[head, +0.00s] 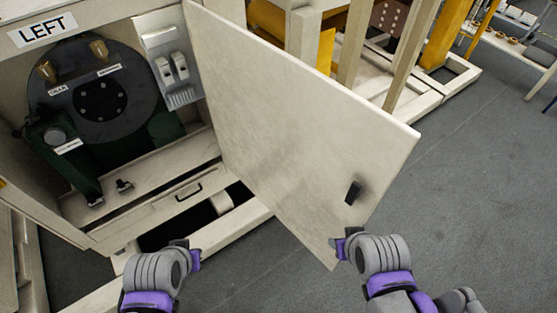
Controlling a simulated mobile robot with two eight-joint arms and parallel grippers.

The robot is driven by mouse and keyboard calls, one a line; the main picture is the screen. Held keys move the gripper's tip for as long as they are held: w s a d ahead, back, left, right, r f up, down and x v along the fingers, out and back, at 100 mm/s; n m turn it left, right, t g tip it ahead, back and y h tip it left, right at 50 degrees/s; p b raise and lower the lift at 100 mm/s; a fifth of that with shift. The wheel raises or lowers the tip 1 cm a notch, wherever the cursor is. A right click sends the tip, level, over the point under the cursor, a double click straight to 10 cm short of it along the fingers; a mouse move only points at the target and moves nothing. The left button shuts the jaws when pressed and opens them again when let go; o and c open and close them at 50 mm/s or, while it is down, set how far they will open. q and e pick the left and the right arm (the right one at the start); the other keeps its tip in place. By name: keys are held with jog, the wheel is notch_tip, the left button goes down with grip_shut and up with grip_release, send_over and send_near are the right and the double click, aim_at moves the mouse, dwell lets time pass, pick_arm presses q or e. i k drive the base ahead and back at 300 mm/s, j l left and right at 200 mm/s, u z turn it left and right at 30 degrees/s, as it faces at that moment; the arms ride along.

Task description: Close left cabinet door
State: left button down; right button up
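The left cabinet (50,170) stands at the left under a sign (42,30) reading LEFT. Its cream door (290,130) is swung wide open to the right, with a small black handle (353,192) near its outer lower corner. My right gripper (341,247) is at the door's bottom outer corner, below the handle; whether it touches the door is unclear. My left gripper (190,256) is in front of the cabinet's lower edge, left of the door, and appears to hold nothing. The fingers of both are too small and partly hidden to tell open from shut.
Inside the cabinet are a dark round machine (100,95) and white switches (172,68). A drawer front with a black handle (188,192) lies below. Wooden frames and yellow posts (446,35) stand behind the door. Grey floor (470,190) is clear at the right.

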aim_at(298, 138)
jog(key=l+u, duration=0.25)
jog(key=l, duration=0.2)
jog(key=k+l+u, duration=0.1)
jog(key=l+u, duration=0.2)
jog(key=l, duration=0.15)
jog(key=l+u, duration=0.35)
jog(key=l, duration=0.2)
jog(key=l+u, duration=0.4)
jog(key=l, duration=0.2)
jog(key=l+u, duration=0.35)
jog(key=l, duration=0.2)
jog(key=k+l+u, duration=0.2)
jog(key=l+u, duration=0.15)
jog(key=l, duration=0.15)
